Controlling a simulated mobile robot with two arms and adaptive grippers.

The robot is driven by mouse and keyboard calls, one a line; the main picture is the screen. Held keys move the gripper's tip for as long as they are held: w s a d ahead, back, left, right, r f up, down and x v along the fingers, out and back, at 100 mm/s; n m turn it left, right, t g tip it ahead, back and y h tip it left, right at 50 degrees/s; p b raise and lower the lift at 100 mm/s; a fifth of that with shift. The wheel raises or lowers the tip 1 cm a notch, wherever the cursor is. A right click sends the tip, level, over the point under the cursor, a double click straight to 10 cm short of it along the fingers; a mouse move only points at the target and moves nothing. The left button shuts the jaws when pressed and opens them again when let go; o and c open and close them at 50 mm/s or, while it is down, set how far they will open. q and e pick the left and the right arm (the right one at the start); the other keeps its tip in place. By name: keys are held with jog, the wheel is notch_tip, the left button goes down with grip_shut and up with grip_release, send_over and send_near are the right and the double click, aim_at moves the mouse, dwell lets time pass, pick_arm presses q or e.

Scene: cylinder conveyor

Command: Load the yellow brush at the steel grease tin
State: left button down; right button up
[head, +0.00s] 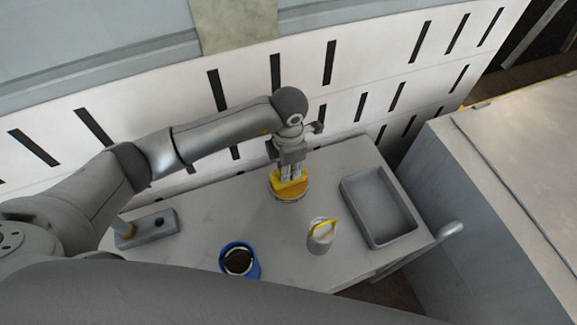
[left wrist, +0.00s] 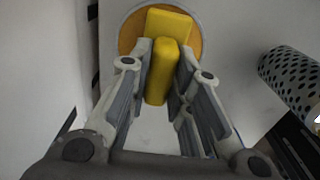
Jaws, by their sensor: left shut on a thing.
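My left gripper (head: 291,172) is shut on the yellow brush (head: 290,187) and points down at the steel grease tin (head: 287,200). The tin is round and shallow, with orange-yellow grease inside, and stands on the grey table. The brush head is over or in the tin's opening; I cannot tell how deep it sits. In the left wrist view the yellow brush (left wrist: 162,75) is between the two fingers, with the orange grease (left wrist: 130,33) in the pale-rimmed tin behind it. My right gripper is not in view.
A grey tray (head: 349,187) is at the table's right end. A pale jug with a yellow handle (head: 319,239), a blue tin with dark contents (head: 226,262) and a grey block (head: 149,233) stand nearer. A spotted cylinder (left wrist: 290,78) shows in the wrist view. A slotted wall (head: 355,65) is behind.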

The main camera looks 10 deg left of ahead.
pick_arm(q)
jog(key=shift+s, duration=0.1)
dwell(0.3)
jog(key=shift+r+p, duration=2.1)
jog(key=shift+r, duration=1.4)
jog(key=shift+a+r+m, duration=0.35)
jog(key=shift+r+m, duration=0.05)
jog(key=shift+m, duration=0.3)
jog(key=s+a+r+m, duration=0.4)
jog(key=r+m, duration=0.2)
jog(key=m, duration=0.5)
jog(key=s+a+r+m, duration=0.4)
jog(key=s+r+m, duration=0.1)
jog(key=m, duration=0.7)
jog(key=shift+a+r, duration=0.4)
jog(key=shift+r, duration=0.3)
